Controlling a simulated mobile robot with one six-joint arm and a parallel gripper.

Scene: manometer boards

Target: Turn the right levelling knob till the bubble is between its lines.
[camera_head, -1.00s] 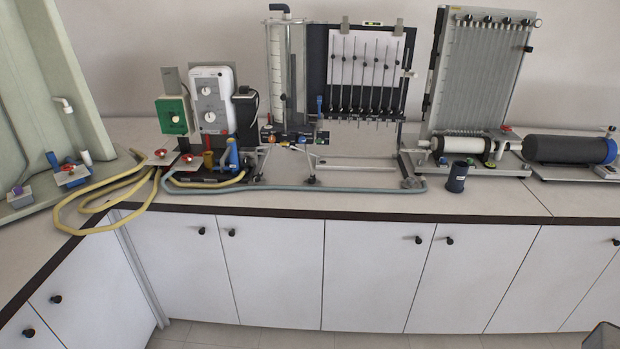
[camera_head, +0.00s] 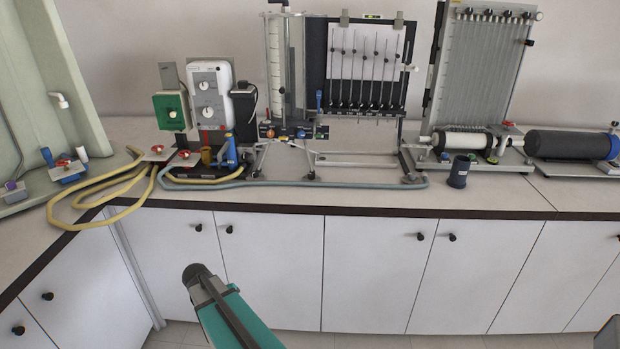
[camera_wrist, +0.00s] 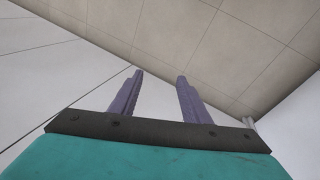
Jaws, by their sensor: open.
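The manometer board with the black back panel (camera_head: 316,62) stands on the bench in the middle of the head view. A small yellow-green level vial (camera_head: 372,17) is on its top edge; the bubble and lines are too small to read. A small dark foot or knob (camera_head: 412,178) is at the right end of its base, probably the right levelling knob; its details are unclear. My gripper (camera_wrist: 160,75) is open and empty in the wrist view, its two purple fingers apart. My teal arm end shows low in the head view, in front of the cabinets, away from the board.
A dark blue cup (camera_head: 459,172) stands on the bench right of the dark foot. A grey-blue hose (camera_head: 330,184) runs along the board's front. A second board (camera_head: 480,70) with a motor (camera_head: 565,145) stands at right. Yellow hoses (camera_head: 92,205) lie at left.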

